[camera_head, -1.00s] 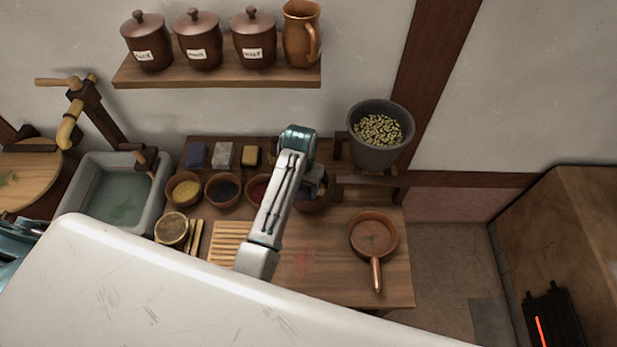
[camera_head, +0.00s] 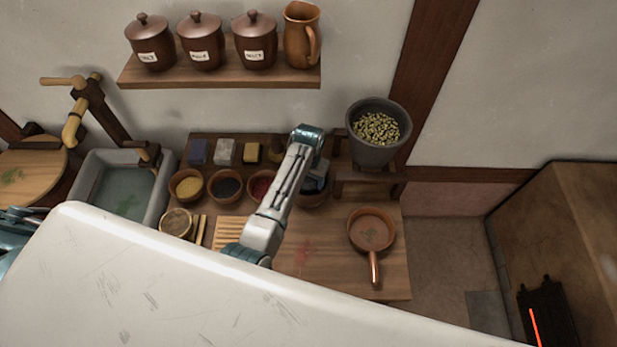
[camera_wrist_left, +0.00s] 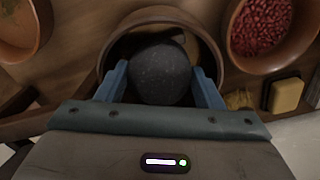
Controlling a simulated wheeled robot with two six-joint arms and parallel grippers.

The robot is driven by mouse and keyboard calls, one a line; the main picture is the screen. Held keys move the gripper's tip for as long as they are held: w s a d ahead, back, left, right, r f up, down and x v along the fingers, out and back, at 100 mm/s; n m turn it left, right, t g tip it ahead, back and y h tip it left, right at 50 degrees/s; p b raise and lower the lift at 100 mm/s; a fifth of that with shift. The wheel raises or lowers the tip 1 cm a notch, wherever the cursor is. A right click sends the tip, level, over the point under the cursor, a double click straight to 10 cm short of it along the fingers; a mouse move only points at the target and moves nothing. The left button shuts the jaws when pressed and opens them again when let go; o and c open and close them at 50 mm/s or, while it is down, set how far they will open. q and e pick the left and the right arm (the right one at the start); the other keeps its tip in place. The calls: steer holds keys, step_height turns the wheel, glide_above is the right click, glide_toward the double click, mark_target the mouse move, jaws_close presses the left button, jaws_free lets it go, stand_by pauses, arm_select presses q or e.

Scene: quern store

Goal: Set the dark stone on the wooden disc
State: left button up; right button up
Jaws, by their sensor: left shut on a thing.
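The dark stone (camera_wrist_left: 160,75) is a rounded dark grey lump between the two blue fingers of my left gripper (camera_wrist_left: 160,82) in the left wrist view. The gripper is shut on it. A brown bowl (camera_wrist_left: 150,17) surrounds the stone in that view; I cannot tell whether the stone touches its bottom. In the head view my left gripper (camera_head: 316,178) is over that bowl (camera_head: 312,200), and its arm hides part of the table. A round wooden disc-like piece (camera_head: 176,223) lies at the table's left front; a larger round wooden board (camera_head: 28,178) is at far left. My right gripper is not in view.
Bowls of red beans (camera_head: 261,186), dark stuff (camera_head: 224,187) and yellow stuff (camera_head: 186,186) stand in a row. A copper pan (camera_head: 371,232) is at right. A grey pot (camera_head: 376,140) stands behind. A slatted wooden rack (camera_head: 232,228) lies in front.

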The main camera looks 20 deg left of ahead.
arm_select(q)
steer(key=o, duration=0.9)
steer(key=shift+f, duration=0.1)
steer(key=shift+o, duration=0.2)
step_height(320, 180, up, 11)
steer(key=b, duration=0.3)
steer(key=shift+f+b, duration=0.1)
steer(key=shift+b, duration=0.3)
steer(key=shift+r, duration=0.75)
